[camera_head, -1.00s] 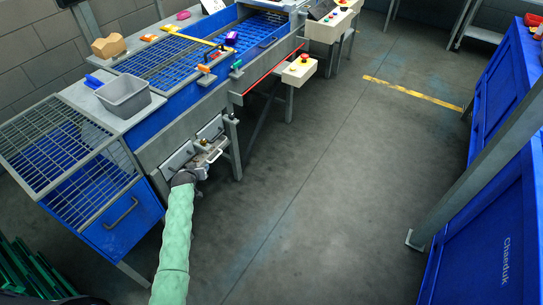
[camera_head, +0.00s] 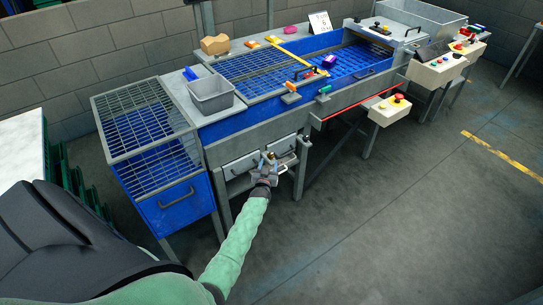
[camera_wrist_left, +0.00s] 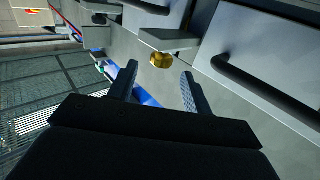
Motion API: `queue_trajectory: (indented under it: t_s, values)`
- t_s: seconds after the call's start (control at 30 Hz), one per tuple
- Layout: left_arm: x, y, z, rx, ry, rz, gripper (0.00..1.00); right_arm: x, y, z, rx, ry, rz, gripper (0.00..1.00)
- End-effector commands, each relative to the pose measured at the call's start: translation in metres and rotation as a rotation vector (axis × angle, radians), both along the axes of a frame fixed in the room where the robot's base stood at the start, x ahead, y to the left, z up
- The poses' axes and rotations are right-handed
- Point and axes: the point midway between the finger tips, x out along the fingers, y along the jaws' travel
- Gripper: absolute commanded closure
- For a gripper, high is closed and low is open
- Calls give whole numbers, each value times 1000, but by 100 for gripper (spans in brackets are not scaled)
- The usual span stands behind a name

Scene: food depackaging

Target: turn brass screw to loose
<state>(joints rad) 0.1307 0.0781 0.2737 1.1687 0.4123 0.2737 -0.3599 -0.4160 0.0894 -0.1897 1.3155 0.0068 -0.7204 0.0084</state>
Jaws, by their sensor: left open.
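The brass screw (camera_wrist_left: 160,60) shows in the left wrist view as a small gold knob beside a grey metal bracket (camera_wrist_left: 170,39), just beyond my fingertips. My left gripper (camera_wrist_left: 158,75) is open, with its two fingers apart and the screw roughly between and ahead of them, not held. In the head view my left gripper (camera_head: 268,164) is at the front of the machine, by the grey drawer fronts (camera_head: 242,164). The screw is too small to make out clearly there. My right gripper is in neither current view.
A grey drawer front with a black handle (camera_wrist_left: 262,85) lies close on the right in the wrist view. A blue bin (camera_head: 180,205) with a handle stands left of my arm, and a machine leg (camera_head: 301,168) to its right. Open floor (camera_head: 360,215) lies right.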

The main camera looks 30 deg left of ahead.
Motion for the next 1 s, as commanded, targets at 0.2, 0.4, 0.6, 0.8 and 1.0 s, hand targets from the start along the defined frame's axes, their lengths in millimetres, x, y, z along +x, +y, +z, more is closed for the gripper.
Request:
queue_trajectory:
  t_s: [0.2,0.4,0.6,0.8,1.0]
  values:
    - [29,12,3,0,1,0,50,-6,-6,-11,-5,-8,4,64]
    - [47,20,2,-1,0,-1,50,-10,-9,-19,-8,-14,5,64]
    - [56,23,1,-1,1,-1,50,-13,-11,-23,-8,-16,6,64]
    - [56,23,1,-1,1,-1,50,-14,-12,-24,-9,-16,7,64]
    - [56,23,1,-1,1,0,70,-14,-13,-24,-11,-15,7,64]
